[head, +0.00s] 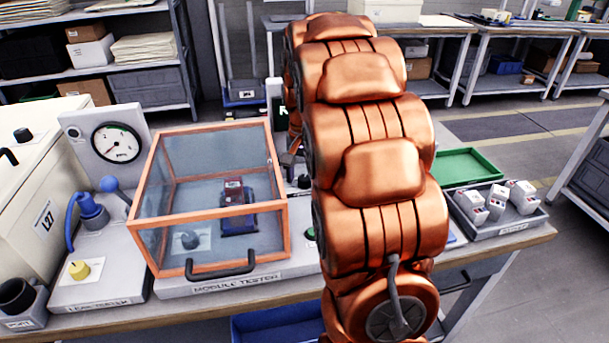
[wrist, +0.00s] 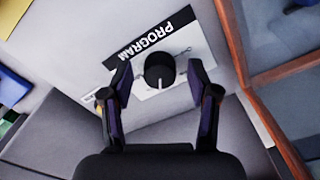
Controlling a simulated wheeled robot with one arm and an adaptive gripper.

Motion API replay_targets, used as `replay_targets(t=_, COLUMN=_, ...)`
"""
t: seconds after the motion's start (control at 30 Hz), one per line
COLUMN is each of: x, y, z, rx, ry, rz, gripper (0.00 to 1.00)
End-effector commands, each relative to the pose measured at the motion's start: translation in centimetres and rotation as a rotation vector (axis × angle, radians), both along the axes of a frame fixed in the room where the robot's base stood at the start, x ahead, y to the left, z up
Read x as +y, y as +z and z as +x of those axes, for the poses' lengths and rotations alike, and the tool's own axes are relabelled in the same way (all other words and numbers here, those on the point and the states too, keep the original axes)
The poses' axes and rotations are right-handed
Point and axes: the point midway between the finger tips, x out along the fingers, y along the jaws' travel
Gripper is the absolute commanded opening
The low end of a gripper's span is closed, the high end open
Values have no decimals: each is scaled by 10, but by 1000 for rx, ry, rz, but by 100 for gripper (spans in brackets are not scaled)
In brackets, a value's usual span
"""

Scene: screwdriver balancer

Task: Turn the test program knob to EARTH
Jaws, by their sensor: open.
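In the wrist view, the black program knob (wrist: 159,66) sits on a pale panel beside a dark label reading PROGRAM (wrist: 155,35), which appears upside down. A light pointer line on the knob points toward the bottom of the picture. The position markings around it are too small to read. My gripper (wrist: 160,76) is open, with one finger on each side of the knob and a visible gap to each. In the head view my copper-coloured arm hides the gripper and much of the panel's right part.
The module tester (head: 237,284) has an orange-framed clear cover (head: 205,216) over a blue and red module, close to my arm's left. A leak tester with a dial gauge (head: 116,143) stands further left. A green tray (head: 462,166) and a grey tray of white parts (head: 510,229) lie right.

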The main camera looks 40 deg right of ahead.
Motion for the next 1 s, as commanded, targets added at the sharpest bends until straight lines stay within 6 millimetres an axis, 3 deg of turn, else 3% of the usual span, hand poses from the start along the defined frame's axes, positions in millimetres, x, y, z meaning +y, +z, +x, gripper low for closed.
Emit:
replay_targets(t=0.17, x=0, y=10, z=0, rx=0, ry=0, rz=0, gripper=60)
replay_targets(t=0.8, x=-1, y=103, z=1, rx=-4, ry=0, rz=-3, gripper=60)
replay_targets(t=1.0, x=0, y=116, z=0, rx=0, ry=0, rz=0, gripper=60)
